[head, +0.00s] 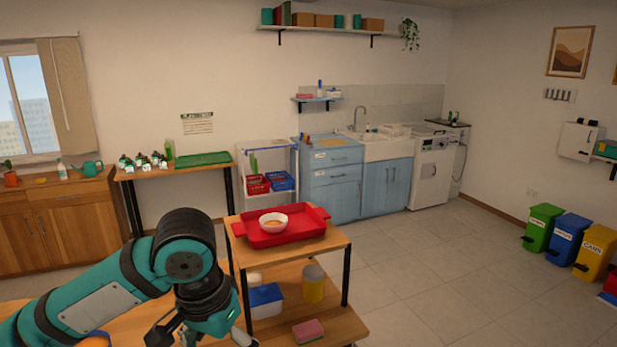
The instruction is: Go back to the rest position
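My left arm comes in from the lower left, and its gripper (201,339) points down at the bottom edge, left of the small raised wooden shelf (336,245). Its fingertips are cut off by the picture edge, so I cannot tell whether it is open or holds anything. My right gripper is not in view. A red tray (316,226) lies on the raised shelf. A white bowl (273,227) with orange-brown contents sits in the tray. Below the shelf stand a clear jar with yellow contents (313,288) and a blue-and-white container (265,300).
A pink sponge (308,330) lies on the lower wooden top (340,328), right of my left gripper. An orange object (96,341) shows partly under my arm. Bins (567,238) stand at the right. The tiled floor (430,275) between is clear.

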